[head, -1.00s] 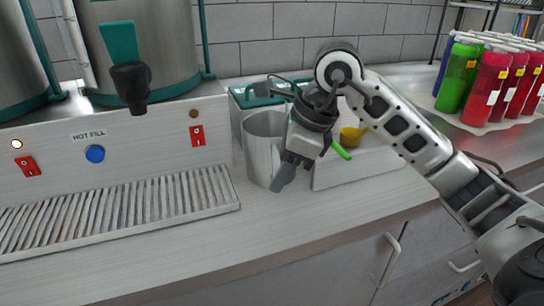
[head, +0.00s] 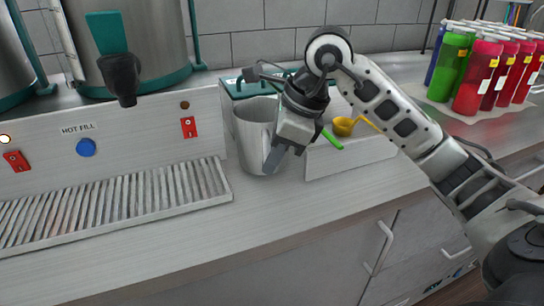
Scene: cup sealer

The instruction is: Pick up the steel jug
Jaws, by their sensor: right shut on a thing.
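The steel jug (head: 252,138) stands upright on the counter in the head view, just right of the drip tray. Its right side, where the handle would be, is partly hidden by my right gripper. My right gripper (head: 273,160) comes in from the right, points down, and is shut on the jug at its right side. The jug's base appears to be at counter level; I cannot tell whether it is lifted. My left gripper is not in view.
The slatted drip tray (head: 120,208) and hot-fill panel (head: 120,140) are left of the jug. A white bin (head: 350,158) with a yellow scoop (head: 343,126) is right of it. Bottles (head: 480,75) stand far right. The counter front (head: 290,205) is clear.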

